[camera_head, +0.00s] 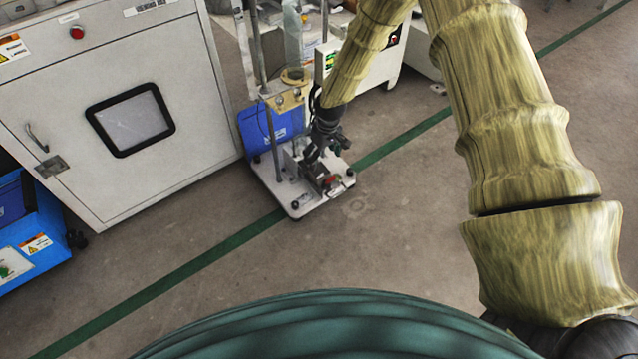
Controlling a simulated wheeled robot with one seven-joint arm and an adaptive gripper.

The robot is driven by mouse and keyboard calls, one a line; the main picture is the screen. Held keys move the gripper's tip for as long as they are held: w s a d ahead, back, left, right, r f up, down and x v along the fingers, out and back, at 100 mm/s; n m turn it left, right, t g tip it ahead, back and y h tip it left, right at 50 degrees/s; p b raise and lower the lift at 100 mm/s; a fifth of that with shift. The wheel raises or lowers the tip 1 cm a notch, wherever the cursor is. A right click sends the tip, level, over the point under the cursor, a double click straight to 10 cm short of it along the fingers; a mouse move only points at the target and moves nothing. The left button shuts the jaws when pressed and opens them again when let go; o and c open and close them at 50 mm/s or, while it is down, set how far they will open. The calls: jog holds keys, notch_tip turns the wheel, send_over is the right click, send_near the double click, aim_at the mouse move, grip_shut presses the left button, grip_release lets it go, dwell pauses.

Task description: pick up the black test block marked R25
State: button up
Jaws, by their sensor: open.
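A white base plate (305,203) of a test rig stands on the floor at the middle of the view, with metal posts rising from it. My gripper (318,158) is black and points down over this plate, close to the metal parts on it. It is open. Small dark and grey parts and a red spot (331,180) show beside and below the fingers. No R25 marking can be read, so I cannot tell which dark part is the black test block. The gripper and the rig's parts partly hide the area between the fingers.
A vertical metal post (270,135) and a wooden-coloured block (287,98) stand left of my gripper. A blue bin (262,138) is behind the plate. A large white cabinet (60,110) stands at left. The floor (400,220) in front and right is clear.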

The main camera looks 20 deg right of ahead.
aim_at(319, 170)
jog(key=shift+w+d+f+b, duration=0.2)
jog(key=shift+w+b, duration=0.1)
jog(key=shift+w, duration=0.3)
jog(key=shift+f, duration=0.15)
jog(key=f, duration=0.1)
jog(key=f+b, duration=0.1)
jog(key=f, duration=0.1)
jog(key=f+b, duration=0.1)
jog(key=f, duration=0.1)
jog(key=shift+w+a, duration=0.1)
jog(key=shift+w, duration=0.25)
jog(key=f+b, duration=0.4)
jog(key=f, duration=0.1)
jog(key=shift+w+a+f, duration=0.1)
jog(key=shift+w+a, duration=0.05)
jog(key=shift+a, duration=0.25)
jog(key=c, duration=1.4)
